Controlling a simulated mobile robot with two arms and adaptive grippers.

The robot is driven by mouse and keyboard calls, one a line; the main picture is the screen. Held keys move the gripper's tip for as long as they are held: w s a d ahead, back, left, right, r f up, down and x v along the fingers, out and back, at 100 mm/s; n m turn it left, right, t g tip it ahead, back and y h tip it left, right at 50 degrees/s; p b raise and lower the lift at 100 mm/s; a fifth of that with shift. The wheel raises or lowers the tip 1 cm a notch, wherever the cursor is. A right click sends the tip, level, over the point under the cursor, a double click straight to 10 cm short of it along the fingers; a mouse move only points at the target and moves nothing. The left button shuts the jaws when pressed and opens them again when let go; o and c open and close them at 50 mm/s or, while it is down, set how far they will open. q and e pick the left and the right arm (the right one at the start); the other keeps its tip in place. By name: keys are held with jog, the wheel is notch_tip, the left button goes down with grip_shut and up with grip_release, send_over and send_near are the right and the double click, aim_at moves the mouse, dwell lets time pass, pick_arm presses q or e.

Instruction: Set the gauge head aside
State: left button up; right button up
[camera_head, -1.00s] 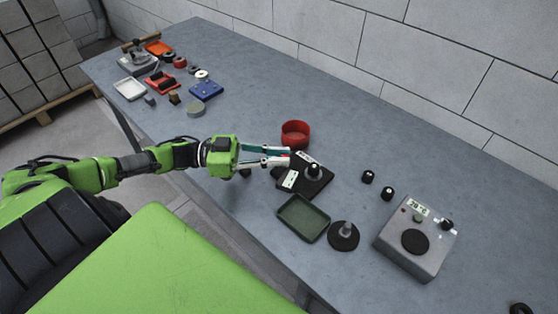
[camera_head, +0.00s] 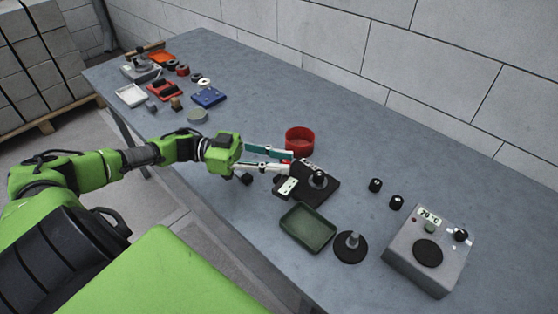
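The small dark gauge head with a pale display (camera_head: 287,187) lies at the left edge of a black base plate (camera_head: 325,194). A round black knob (camera_head: 319,178) stands on that plate. My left gripper (camera_head: 289,160) reaches in from the left, its two fingers spread apart. The fingertips are just behind the gauge head in the picture, near its upper end. I cannot tell whether they touch it. A small red spot shows between the tips. My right gripper is not in view.
A red bowl (camera_head: 300,140) stands just behind the fingertips. A green tray (camera_head: 307,228) and a round black stand (camera_head: 350,246) are in front. Two black knobs (camera_head: 386,194) and a grey heater box (camera_head: 432,251) are to the right. Free table lies behind.

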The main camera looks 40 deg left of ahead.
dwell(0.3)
pick_arm(q)
jog(key=v, duration=1.2)
dwell(0.3)
